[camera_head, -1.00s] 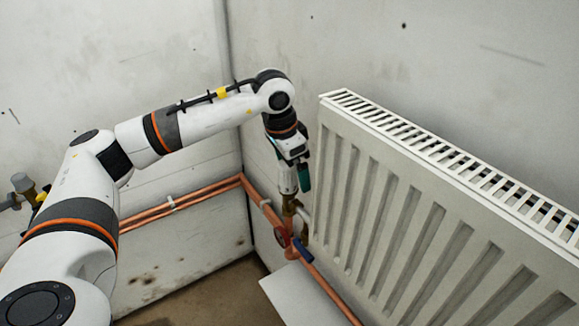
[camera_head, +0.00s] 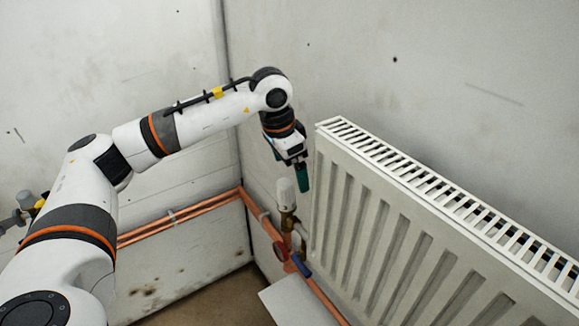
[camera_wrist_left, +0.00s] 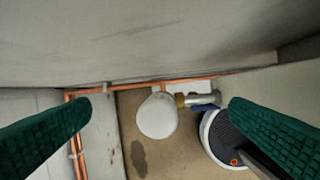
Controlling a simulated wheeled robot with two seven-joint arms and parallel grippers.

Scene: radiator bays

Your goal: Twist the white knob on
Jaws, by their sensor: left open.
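The white knob (camera_head: 286,193) stands upright on a brass valve (camera_head: 288,222) by the left end of the radiator. It also shows in the left wrist view (camera_wrist_left: 157,116) as a round white cap, seen from above, between the two fingers. My left gripper (camera_head: 299,178) points down just above and slightly right of the knob in the head view. Its green fingers are spread wide, and nothing is held. In the head view one finger shows clearly. My right gripper is out of view.
The white radiator (camera_head: 400,215) stands close on the right. Copper pipes (camera_head: 180,217) run along the left wall. A white panel (camera_head: 295,300) lies beneath. Space above the knob is clear.

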